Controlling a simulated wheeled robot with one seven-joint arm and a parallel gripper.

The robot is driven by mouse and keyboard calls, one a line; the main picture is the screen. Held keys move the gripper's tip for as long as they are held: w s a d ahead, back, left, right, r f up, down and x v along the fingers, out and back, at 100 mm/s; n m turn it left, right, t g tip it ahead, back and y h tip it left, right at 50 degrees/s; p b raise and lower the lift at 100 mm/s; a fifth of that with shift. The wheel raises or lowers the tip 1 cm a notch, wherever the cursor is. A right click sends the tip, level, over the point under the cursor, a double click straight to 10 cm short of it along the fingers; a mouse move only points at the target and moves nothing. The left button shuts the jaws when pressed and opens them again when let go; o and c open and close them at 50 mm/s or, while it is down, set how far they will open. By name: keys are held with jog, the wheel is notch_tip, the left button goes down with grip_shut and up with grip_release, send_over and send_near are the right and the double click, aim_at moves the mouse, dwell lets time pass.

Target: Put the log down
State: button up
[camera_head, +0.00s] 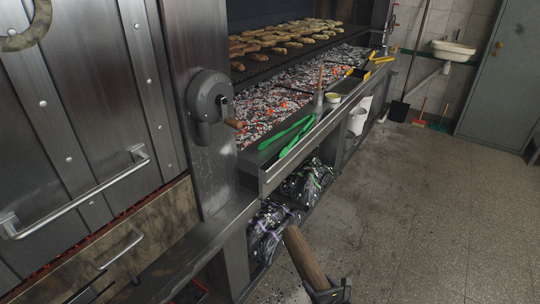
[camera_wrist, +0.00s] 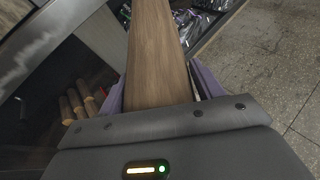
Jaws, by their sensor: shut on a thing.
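The log (camera_head: 305,258) is a long brown piece of wood. In the head view it is at the lower middle, tilted, above the floor and in front of the grill's lower shelf. My gripper (camera_head: 328,291) is shut on its lower end. In the wrist view the log (camera_wrist: 157,55) runs up from between the purple fingers of my gripper (camera_wrist: 160,95) and out of the top of the picture. The log's far end is hidden there.
Several logs (camera_wrist: 78,102) lie in a dark space at the left in the wrist view. The grill's steel frame (camera_head: 233,205) stands left of the log. Bags (camera_head: 270,225) fill the lower shelf. Green tongs (camera_head: 290,135) lie on the ledge. The tiled floor (camera_head: 420,200) at right is clear.

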notch_tip(320, 180, up, 17)
jog(key=m+t+h+p, duration=0.1)
jog(key=m+h+p, duration=0.3)
jog(key=p, duration=0.9)
jog(key=shift+w+a+h, duration=0.3)
jog(key=shift+w+h, duration=0.15)
jog(key=shift+h, duration=0.05)
jog(key=d, duration=0.7)
jog(key=shift+a, duration=0.1)
